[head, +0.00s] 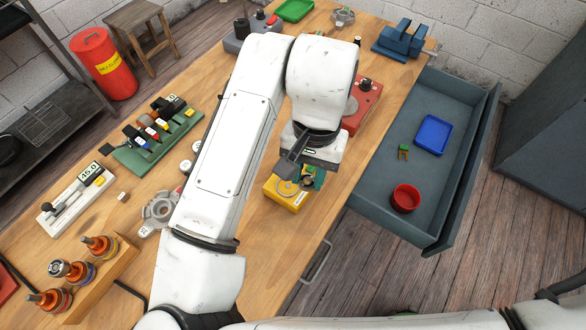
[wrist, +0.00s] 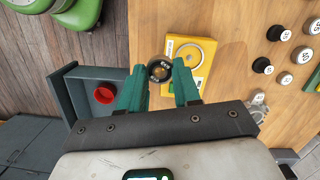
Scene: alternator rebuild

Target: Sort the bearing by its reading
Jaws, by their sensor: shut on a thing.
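My gripper (wrist: 160,78) has teal fingers shut on a small ring-shaped bearing (wrist: 160,71), dark with a brassy centre. In the head view my gripper (head: 313,178) is partly hidden by my wrist, and the bearing (head: 308,181) shows only in part. A yellow device (head: 284,197) with a round plate stands just beside and below it, near the bench's front edge. The yellow device (wrist: 201,73) also shows right of the bearing in the wrist view. I cannot tell whether the bearing touches it. Its reading is not legible.
An open grey drawer (head: 380,190) juts out at the right, holding a red round bowl (head: 405,198), a blue tray (head: 433,134) and a small green-orange piece (head: 403,152). A green tray (head: 294,9), a blue vise (head: 402,42) and a red device (head: 364,108) stand on the bench.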

